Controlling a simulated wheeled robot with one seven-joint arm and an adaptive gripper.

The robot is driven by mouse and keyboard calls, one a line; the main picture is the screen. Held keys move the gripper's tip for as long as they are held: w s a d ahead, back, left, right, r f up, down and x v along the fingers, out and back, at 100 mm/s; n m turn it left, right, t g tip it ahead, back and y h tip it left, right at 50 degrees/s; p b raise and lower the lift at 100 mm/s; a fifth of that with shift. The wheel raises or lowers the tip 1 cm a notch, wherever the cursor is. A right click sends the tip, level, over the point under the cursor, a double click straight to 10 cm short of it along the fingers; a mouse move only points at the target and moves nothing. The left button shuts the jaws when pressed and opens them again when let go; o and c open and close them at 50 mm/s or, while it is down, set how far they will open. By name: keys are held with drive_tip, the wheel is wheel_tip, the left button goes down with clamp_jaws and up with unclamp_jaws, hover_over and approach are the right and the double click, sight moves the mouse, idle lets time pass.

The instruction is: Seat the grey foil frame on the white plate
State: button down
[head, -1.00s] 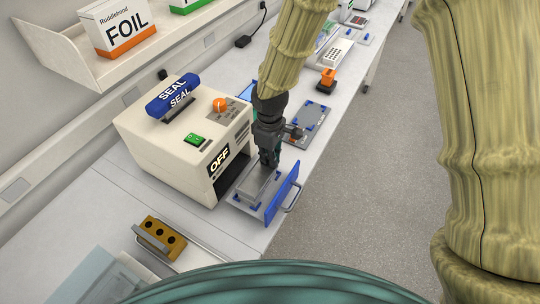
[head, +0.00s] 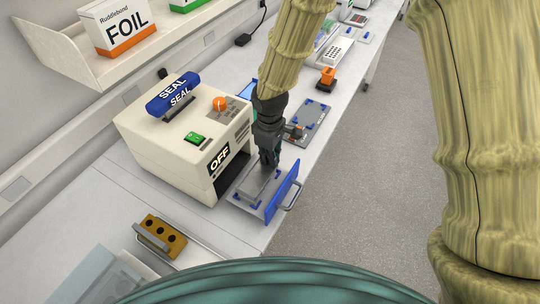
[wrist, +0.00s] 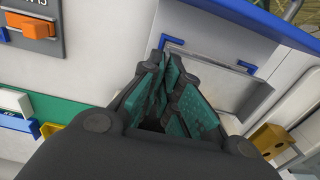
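A pale grey rectangular block (head: 256,185) sits on the drawer tray of the sealer, between blue corner guides. It also shows in the wrist view as a light rectangular surface (wrist: 212,83). I cannot tell the foil frame and the white plate apart in it. My gripper (head: 266,166) points down at the block's far end. In the wrist view my gripper (wrist: 170,62) has its teal-padded fingers close together at the tips, over the block's edge. The fingers hide part of the block, and whether anything is between them is unclear.
The cream sealer (head: 185,140) reads OFF and stands just left of my gripper. Its drawer has a blue front (head: 282,193) with a handle. A grey station (head: 309,120) with blue corners lies behind. A brown holed block (head: 162,237) stands nearer on the bench.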

drive_tip(key=shift+f, duration=0.15)
drive_tip(key=c, duration=1.6)
unclamp_jaws()
drive_tip(key=shift+o, duration=0.2)
drive_tip(key=shift+r+p, duration=2.8)
drive_tip(key=shift+r, duration=0.7)
drive_tip(key=shift+s, duration=0.1)
